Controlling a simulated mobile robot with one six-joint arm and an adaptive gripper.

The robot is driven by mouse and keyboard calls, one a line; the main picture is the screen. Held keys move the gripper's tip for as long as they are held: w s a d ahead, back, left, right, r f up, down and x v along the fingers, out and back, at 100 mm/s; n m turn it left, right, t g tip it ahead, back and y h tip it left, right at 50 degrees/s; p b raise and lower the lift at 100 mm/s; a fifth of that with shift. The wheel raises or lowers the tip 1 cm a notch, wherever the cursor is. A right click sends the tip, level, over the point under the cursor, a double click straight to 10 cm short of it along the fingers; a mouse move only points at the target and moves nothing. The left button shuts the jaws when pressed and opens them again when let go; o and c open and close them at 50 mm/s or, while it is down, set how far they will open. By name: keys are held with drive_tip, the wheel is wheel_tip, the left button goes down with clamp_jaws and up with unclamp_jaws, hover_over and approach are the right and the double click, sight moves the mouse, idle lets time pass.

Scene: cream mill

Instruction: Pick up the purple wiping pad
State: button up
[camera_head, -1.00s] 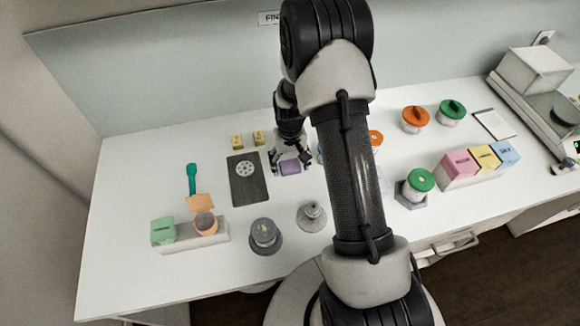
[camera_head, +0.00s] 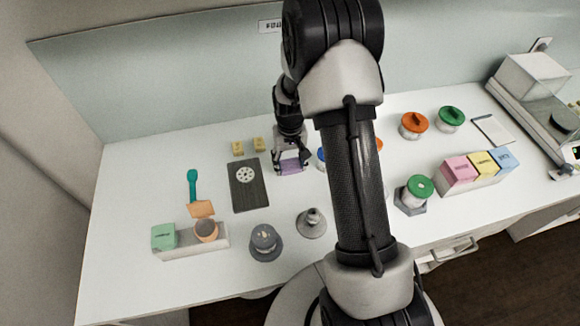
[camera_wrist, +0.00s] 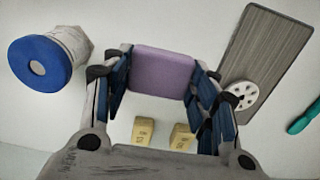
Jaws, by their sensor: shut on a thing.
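The purple wiping pad (camera_wrist: 162,72) is a flat, rounded block between the two fingers of my gripper (camera_wrist: 160,88) in the wrist view. The fingers are shut on its left and right sides. In the head view the pad (camera_head: 290,168) shows below my gripper (camera_head: 291,160), just right of the dark board. The pad is at or close to the white tabletop; I cannot tell whether it touches it.
A dark board (camera_head: 247,195) with a white holed disc lies left of the pad. A blue-lidded jar (camera_wrist: 40,64) stands on the other side. Two small yellow blocks (camera_wrist: 143,130) are close by. Grey weights (camera_head: 265,240) stand nearer the front edge.

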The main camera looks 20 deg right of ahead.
sight(290, 164)
wheel_tip(290, 164, up, 16)
drive_tip(key=p, duration=0.2)
